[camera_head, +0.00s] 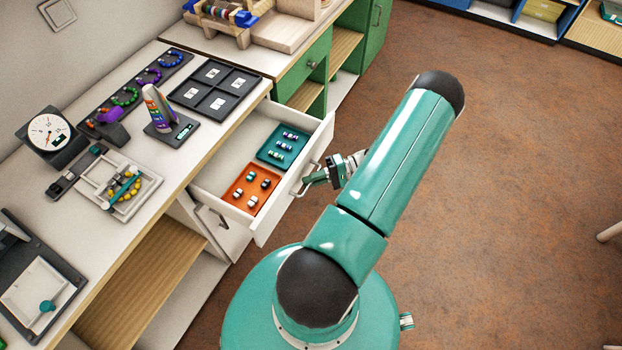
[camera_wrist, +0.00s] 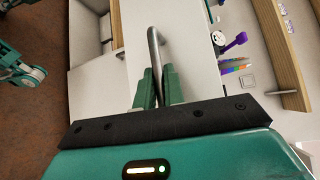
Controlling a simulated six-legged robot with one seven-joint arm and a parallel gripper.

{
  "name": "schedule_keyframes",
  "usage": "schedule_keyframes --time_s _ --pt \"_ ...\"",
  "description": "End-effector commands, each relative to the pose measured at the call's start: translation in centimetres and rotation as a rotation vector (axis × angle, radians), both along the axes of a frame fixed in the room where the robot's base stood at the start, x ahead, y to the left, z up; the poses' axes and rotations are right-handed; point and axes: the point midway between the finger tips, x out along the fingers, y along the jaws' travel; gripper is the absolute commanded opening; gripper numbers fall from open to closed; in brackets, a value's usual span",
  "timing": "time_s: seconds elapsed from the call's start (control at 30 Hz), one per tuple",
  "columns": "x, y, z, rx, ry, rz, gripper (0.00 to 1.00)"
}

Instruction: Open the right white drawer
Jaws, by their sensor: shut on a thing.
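The right white drawer (camera_head: 277,219) is pulled well out from under the white counter in the head view. Inside it lie an orange tray (camera_head: 236,194) and a teal tray (camera_head: 266,155), each with several small beads. Its metal bar handle (camera_head: 303,186) is on the front panel. My gripper (camera_head: 312,178) is at the handle, on the outer side of the front. In the wrist view its green fingers (camera_wrist: 160,75) are closed around the bent handle bar (camera_wrist: 153,42), against the white front panel. The exact contact between fingers and bar is partly hidden.
The counter (camera_head: 210,140) carries a dial scale (camera_head: 47,131), a dark compartment tray (camera_head: 215,90) and bead boards. Another handle (camera_head: 211,221) shows on the white front to the left. A green cabinet (camera_head: 305,73) stands beyond the drawer.

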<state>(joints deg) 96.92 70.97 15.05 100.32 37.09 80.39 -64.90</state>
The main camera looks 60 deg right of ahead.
Motion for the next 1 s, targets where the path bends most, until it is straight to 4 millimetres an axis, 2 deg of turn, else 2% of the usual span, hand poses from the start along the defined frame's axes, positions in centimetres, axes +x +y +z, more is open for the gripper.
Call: schedule_keyframes --time_s 0.03,0.13,0.43,0.57,0.67,1.0 --pt "0.0 -0.1 0.0 -0.002 0.000 -0.002 0.13" --pt "0.0 -0.1 0.0 -0.002 0.000 -0.002 0.32" --pt "0.0 -0.1 0.0 -0.002 0.000 -0.001 0.32" --pt "-0.6 -0.8 0.1 -0.002 0.000 -0.003 0.32" --pt "-1.7 -1.9 0.3 -0.003 0.000 -0.002 0.32" --pt "-6.7 -7.3 1.3 -0.004 0.000 -0.003 0.32"
